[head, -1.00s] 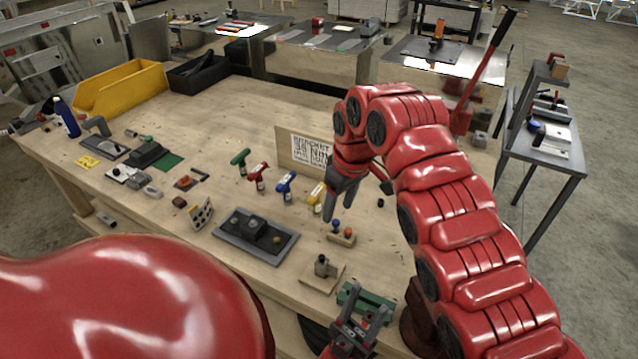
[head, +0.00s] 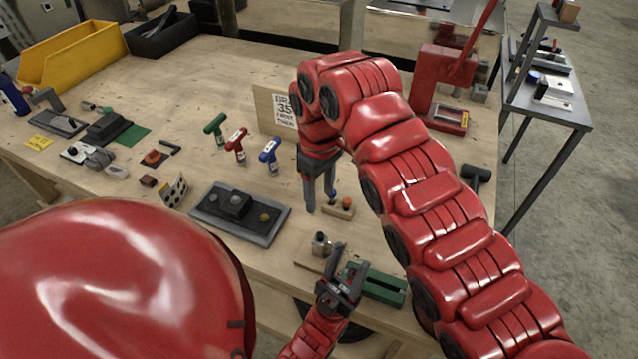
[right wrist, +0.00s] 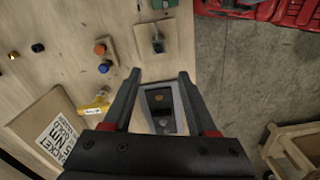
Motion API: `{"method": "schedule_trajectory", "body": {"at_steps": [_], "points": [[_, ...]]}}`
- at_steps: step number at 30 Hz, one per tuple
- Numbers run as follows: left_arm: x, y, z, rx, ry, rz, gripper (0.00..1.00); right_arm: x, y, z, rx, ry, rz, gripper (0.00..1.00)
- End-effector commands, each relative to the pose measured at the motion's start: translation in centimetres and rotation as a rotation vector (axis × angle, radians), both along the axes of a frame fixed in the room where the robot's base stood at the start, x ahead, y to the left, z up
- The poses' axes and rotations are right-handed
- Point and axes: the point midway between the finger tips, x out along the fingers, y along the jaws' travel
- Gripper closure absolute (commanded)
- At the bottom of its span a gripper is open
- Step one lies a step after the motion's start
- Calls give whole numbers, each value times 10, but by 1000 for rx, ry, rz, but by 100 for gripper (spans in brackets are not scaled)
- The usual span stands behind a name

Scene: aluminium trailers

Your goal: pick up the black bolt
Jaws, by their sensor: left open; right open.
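A small black bolt (right wrist: 38,47) stands on the wooden bench at the upper left of the right wrist view, beside a small gold one (right wrist: 13,55). I cannot make it out in the head view, where my right arm covers part of the bench. My right gripper (head: 320,203) points down over the bench, open and empty. In the right wrist view its fingers (right wrist: 157,90) are apart from the bolt, which lies beyond the left finger. My left gripper (head: 346,266) is open and empty, low near the bench's front edge by a green block (head: 372,283).
Near the right gripper are a wooden block with knobs (head: 339,208), a dark tray (head: 205,213) and a sign (right wrist: 55,128). Red, green and blue (head: 270,154) tools stand left of it. A red press (head: 436,85) stands at the right. Bare bench lies at the back.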

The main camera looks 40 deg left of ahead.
Motion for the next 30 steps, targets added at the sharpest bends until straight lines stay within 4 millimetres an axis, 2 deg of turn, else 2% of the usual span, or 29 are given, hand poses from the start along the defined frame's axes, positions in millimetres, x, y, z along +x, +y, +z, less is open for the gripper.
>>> {"method": "schedule_trajectory", "body": {"at_steps": [6,12,17,23,27,30], "points": [[0,0,23,0,0,0,50,-1,-1,-43,-4,5,0,42],[0,0,34,0,0,0,50,0,-1,-78,-3,3,-1,42],[0,0,39,0,0,0,50,0,0,-87,-1,2,-1,42],[0,0,65,0,0,0,50,1,1,-110,-2,3,2,42],[0,0,69,0,0,0,50,1,1,-132,0,3,0,42],[0,0,69,0,0,0,50,3,1,-138,1,1,-1,42]]}}
